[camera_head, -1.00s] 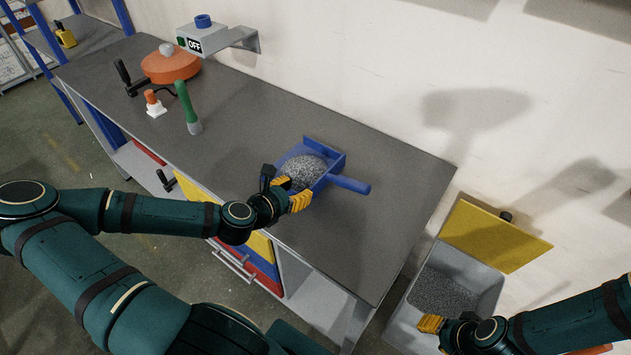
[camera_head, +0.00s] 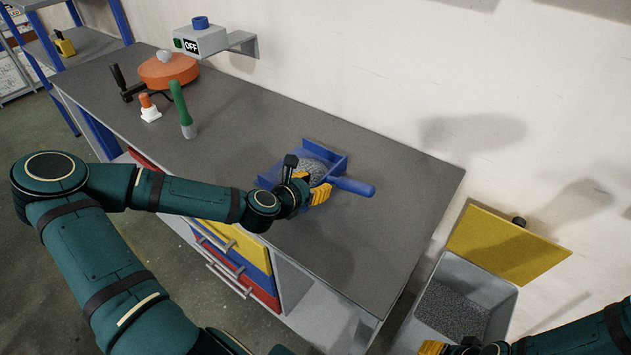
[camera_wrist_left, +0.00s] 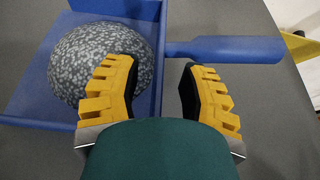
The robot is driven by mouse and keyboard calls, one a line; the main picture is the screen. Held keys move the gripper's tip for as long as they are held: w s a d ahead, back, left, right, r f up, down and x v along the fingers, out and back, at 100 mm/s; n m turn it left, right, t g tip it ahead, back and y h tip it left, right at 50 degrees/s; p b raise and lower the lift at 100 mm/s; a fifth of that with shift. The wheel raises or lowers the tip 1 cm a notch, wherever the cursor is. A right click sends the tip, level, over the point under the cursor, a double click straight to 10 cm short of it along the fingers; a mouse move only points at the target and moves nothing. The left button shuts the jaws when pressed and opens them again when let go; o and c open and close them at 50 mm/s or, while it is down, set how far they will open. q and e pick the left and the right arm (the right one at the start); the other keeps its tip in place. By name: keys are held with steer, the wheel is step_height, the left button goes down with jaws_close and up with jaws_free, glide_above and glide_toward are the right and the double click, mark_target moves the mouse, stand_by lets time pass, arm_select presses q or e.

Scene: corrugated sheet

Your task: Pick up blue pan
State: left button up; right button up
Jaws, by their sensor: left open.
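The blue pan (camera_head: 277,174) is a dustpan with a straight handle (camera_head: 352,187) pointing right. It lies on the grey workbench and holds a heap of grey speckled granules (camera_head: 315,166). My left gripper (camera_head: 309,188) is open over the pan's near right side, by the base of the handle. In the left wrist view the pan (camera_wrist_left: 22,98) is at left with its heap (camera_wrist_left: 104,62), and the handle (camera_wrist_left: 225,50) runs right beyond the open yellow fingers (camera_wrist_left: 158,92). My right gripper (camera_head: 446,348) is at the bottom edge, partly cut off, near the grey bin.
A grey bin (camera_head: 498,292) with granules and an open yellow lid (camera_head: 507,246) stands right of the workbench (camera_head: 400,215). A green-handled brush (camera_head: 182,108), a small orange-and-white item (camera_head: 149,108) and an orange round device (camera_head: 168,69) stand at left. Bench around the pan is clear.

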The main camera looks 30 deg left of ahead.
arm_select(q)
steer(key=shift+w+f, duration=0.25)
steer(key=shift+w, duration=0.4)
jaws_close()
steer(key=shift+r, duration=0.15)
